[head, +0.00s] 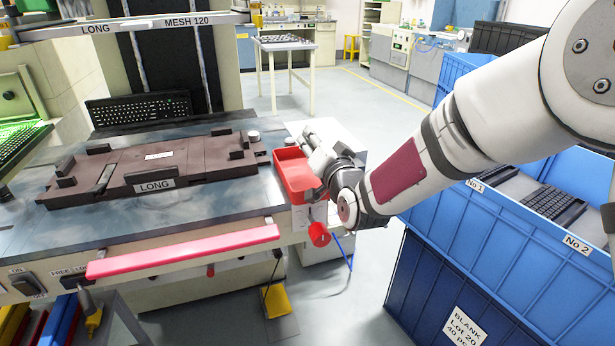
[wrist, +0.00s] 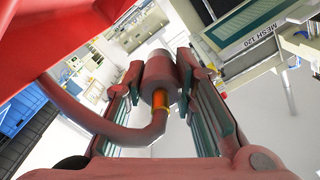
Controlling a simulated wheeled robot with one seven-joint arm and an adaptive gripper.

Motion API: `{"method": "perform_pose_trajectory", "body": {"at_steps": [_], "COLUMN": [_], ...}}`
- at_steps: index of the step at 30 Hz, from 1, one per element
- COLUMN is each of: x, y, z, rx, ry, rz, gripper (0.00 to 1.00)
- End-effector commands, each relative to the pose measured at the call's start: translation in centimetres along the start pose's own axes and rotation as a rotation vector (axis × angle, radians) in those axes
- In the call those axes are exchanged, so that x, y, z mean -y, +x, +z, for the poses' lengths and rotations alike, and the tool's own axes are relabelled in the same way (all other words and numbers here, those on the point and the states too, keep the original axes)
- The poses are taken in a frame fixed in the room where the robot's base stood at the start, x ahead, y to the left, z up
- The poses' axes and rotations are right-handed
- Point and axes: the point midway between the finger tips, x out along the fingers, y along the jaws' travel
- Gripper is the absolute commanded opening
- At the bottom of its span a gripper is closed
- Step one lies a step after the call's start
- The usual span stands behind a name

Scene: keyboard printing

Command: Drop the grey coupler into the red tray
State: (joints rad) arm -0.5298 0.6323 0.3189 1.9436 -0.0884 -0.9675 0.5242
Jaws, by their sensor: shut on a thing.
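The red tray (head: 291,172) stands at the right end of the machine table in the head view. Its red wall (wrist: 40,45) fills the upper left of the wrist view. My gripper (head: 314,142) is at the tray's right side, close to its rim. In the wrist view my gripper (wrist: 158,65) is shut on the grey coupler (wrist: 158,72), a short cylinder with an orange-brass end, tinted reddish here. A curved hose-like piece (wrist: 110,128) runs beneath it to the left. The coupler is not clearly visible in the head view. I cannot tell its height above the tray.
A dark fixture plate marked LONG (head: 150,170) lies on the machine table. A pink-red bar (head: 185,252) runs along the table's front. A red knob (head: 319,235) is below my wrist. Blue crates (head: 440,250) with keyboards stand at right. Open floor lies between table and crates.

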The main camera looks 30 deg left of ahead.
Motion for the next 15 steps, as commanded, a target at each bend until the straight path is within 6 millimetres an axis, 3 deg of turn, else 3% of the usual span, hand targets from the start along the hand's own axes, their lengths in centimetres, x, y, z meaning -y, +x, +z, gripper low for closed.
{"method": "perform_pose_trajectory", "body": {"at_steps": [11,12,15], "x": [-0.22,-0.21,-0.22], "y": [0.00,0.00,0.00], "z": [0.33,0.33,0.33], "rx": [-0.002,-0.002,-0.002], "ry": [0.000,0.000,0.000], "rz": [-0.001,-0.001,-0.001], "gripper": [0.00,0.32,0.48]}}
